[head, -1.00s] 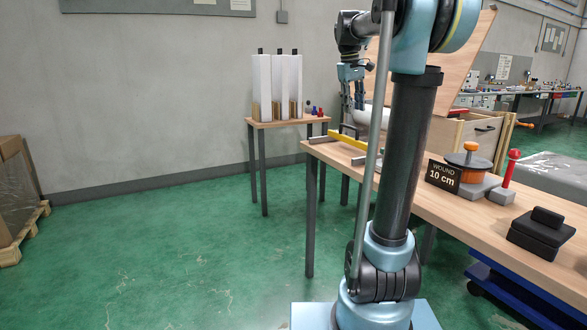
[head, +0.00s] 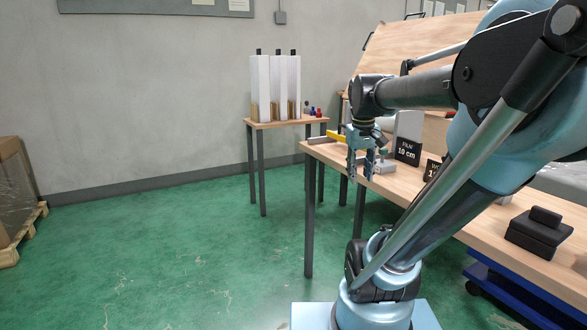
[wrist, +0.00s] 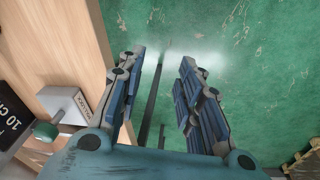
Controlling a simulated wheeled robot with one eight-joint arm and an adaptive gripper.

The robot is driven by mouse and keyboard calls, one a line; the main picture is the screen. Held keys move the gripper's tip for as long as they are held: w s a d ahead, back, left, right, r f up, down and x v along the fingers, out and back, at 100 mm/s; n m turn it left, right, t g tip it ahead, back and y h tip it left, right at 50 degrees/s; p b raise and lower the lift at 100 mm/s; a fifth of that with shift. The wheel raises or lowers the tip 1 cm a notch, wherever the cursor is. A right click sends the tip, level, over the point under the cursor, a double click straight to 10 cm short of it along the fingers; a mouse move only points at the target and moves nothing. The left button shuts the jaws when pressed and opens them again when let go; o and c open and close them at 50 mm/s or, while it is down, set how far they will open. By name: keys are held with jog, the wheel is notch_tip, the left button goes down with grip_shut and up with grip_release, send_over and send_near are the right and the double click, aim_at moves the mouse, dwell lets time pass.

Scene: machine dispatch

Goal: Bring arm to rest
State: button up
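My gripper (head: 360,178) hangs pointing down at the near left edge of the wooden workbench (head: 400,183). In the wrist view my gripper (wrist: 160,75) has its two fingers spread apart, with only green floor (wrist: 215,35) and a dark table leg (wrist: 150,100) seen between them. It is open and holds nothing. My arm leans to the right and reaches back left to the gripper, covering much of the bench.
A black "FILM 10 cm" sign (head: 408,151) stands on the bench close to the gripper. A black block (head: 538,232) sits at the bench's right. A small table (head: 290,122) with tall white boxes (head: 262,85) stands behind.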

jog(key=s+a+f+m, duration=0.1)
jog(key=s+f+m, duration=0.1)
jog(key=s+f, duration=1)
notch_tip(320, 180, down, 4)
jog(key=shift+s+a+f+y, duration=0.15)
jog(key=shift+s+f+y, duration=0.1)
jog(key=shift+y, duration=0.15)
jog(key=shift+w, duration=0.1)
jog(key=shift+w+f, duration=0.2)
jog(key=shift+w, duration=0.25)
